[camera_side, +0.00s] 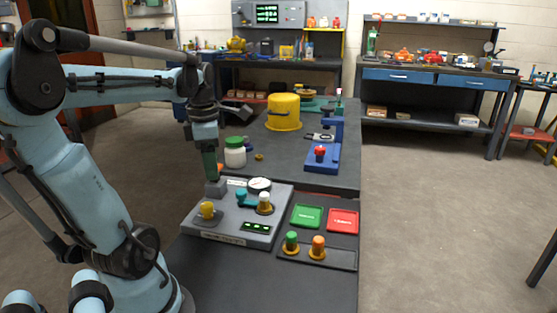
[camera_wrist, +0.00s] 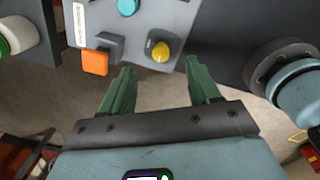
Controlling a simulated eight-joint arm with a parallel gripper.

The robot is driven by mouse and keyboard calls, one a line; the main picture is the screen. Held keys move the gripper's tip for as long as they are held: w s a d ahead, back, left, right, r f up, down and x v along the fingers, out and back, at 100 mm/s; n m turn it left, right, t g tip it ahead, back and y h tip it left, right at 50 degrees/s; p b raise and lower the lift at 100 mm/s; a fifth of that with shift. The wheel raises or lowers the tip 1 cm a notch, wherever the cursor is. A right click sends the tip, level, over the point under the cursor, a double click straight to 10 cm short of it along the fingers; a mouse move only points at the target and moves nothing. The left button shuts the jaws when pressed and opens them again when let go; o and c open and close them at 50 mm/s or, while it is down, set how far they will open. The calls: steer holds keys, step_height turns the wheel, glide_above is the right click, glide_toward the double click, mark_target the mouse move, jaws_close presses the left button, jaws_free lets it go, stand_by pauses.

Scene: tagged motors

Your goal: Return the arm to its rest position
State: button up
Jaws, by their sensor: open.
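My gripper (camera_side: 209,172) hangs from my arm at the left rear edge of the grey control panel (camera_side: 225,228). Its green fingers are spread with nothing between them in the wrist view (camera_wrist: 160,75). An orange block (camera_wrist: 95,62) on a grey mount and a yellow knob (camera_wrist: 160,51) lie just beyond the fingertips in that view. The yellow knob also shows in the side view (camera_side: 207,210). In the side view my fingers partly overlap the orange part, and I cannot tell whether they touch it.
A green-lidded jar (camera_side: 235,152) stands behind. Green (camera_side: 307,216) and red (camera_side: 343,220) trays, green-topped (camera_side: 291,242) and orange-topped (camera_side: 318,247) pieces are to the right.

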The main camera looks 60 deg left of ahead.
steer(key=w+d+f+m+t, duration=0.1)
steer(key=w+d+m+t, duration=0.2)
steer(key=d+m, duration=0.7)
steer(key=w+d+f+m+t, duration=0.2)
steer(key=w+d+m, duration=0.3)
steer(key=d+m, duration=0.6)
steer(key=shift+w+d+m+t+h, duration=0.25)
steer(key=shift+m+t, duration=0.55)
steer(key=shift+m, duration=4.9)
steer(key=shift+f, duration=0.1)
